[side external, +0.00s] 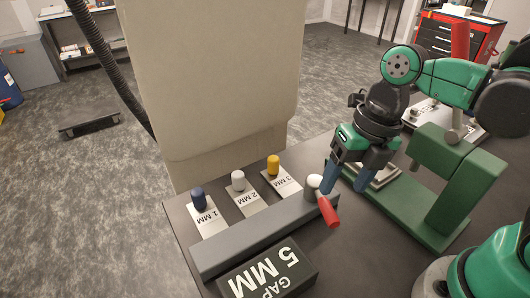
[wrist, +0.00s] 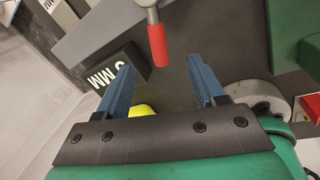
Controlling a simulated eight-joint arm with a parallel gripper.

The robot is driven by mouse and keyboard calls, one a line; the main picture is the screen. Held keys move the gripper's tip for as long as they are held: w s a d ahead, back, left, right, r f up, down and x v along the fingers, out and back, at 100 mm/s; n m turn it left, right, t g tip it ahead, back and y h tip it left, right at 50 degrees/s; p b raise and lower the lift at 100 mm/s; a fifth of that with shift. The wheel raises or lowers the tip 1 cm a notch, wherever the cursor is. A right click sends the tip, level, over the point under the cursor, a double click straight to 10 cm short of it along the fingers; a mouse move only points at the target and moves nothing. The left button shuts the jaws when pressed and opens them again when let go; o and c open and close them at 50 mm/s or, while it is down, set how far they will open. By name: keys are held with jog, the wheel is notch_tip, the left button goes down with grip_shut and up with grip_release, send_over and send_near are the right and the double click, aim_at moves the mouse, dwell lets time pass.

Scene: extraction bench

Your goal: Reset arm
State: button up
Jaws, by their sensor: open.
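My gripper (side external: 346,184) has blue fingers and hangs over the right part of the bench, beside a red-handled lever (side external: 327,209) with a white rounded pivot. In the wrist view my gripper (wrist: 161,70) has its fingers wide apart with nothing between the tips. The red handle (wrist: 158,46) shows beyond the fingertips, apparently not touching them. A yellow object (wrist: 141,110), mostly hidden by the gripper's mount, shows near the left finger's base.
A green stand (side external: 440,190) rises at right.

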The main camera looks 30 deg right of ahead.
jog(key=w+d+r+m+t+h, duration=0.1)
jog(key=w+d+m+t, duration=0.1)
jog(key=m, duration=1.4)
jog(key=w+d+r+m+t+h, duration=0.1)
jog(key=d+m+t, duration=0.3)
jog(key=m, duration=1.2)
jog(key=shift+w+d, duration=0.3)
jog(key=shift+w, duration=0.4)
